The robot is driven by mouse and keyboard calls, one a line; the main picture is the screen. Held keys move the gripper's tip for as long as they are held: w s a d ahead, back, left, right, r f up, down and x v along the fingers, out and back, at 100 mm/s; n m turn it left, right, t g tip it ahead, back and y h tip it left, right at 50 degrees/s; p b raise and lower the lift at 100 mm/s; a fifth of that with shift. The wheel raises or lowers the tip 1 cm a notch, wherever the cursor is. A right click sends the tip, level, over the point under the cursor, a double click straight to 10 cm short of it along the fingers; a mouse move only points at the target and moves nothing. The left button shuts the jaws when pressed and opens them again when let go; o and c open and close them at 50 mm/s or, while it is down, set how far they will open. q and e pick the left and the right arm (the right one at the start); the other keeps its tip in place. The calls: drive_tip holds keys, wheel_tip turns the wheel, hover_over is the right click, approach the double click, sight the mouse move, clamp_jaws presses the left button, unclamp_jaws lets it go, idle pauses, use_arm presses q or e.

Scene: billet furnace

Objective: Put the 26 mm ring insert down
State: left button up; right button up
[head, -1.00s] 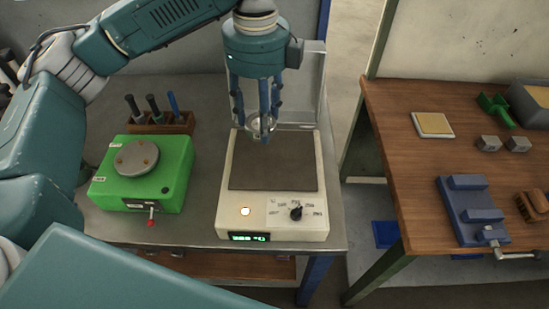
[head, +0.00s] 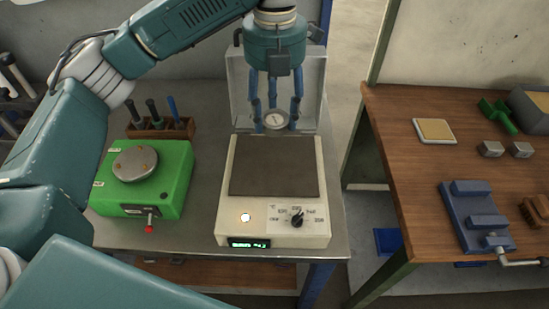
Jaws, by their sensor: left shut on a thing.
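My left gripper (head: 275,122) points down with its blue fingers shut on the ring insert (head: 274,119), a small pale metal ring with a light face. The ring shows between the fingertips, over the back edge of a white benchtop device and in front of its upright clear back panel. It appears held above the device, but the exact height cannot be told. The white device (head: 233,208) has a dark flat top plate (head: 273,168), a lit button, a black knob and a green display. My right gripper is not in view.
Left of the white device stands a green fixture (head: 170,190) with a round metal plate and a red-tipped lever. Behind it is a wooden rack (head: 170,130) with several handled tools. A wooden bench (head: 400,150) at the right holds a blue vise (head: 468,215). The dark plate is clear.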

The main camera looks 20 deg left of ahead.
use_arm(q)
drive_tip(key=p, duration=0.1)
hover_over(274, 168)
wheel_tip(274, 168, down, 8)
drive_tip(key=shift+w+f, duration=0.1)
drive_tip(key=shift+f, duration=0.15)
drive_tip(key=shift+f+p, duration=0.3)
drive_tip(key=shift+f, duration=2.2)
drive_tip(key=o, duration=1.6)
drive_tip(key=shift+f, duration=0.1)
drive_tip(key=shift+o, duration=0.3)
wheel_tip(274, 168, up, 12)
drive_tip(key=shift+r+b, duration=0.15)
drive_tip(key=shift+b, duration=0.95)
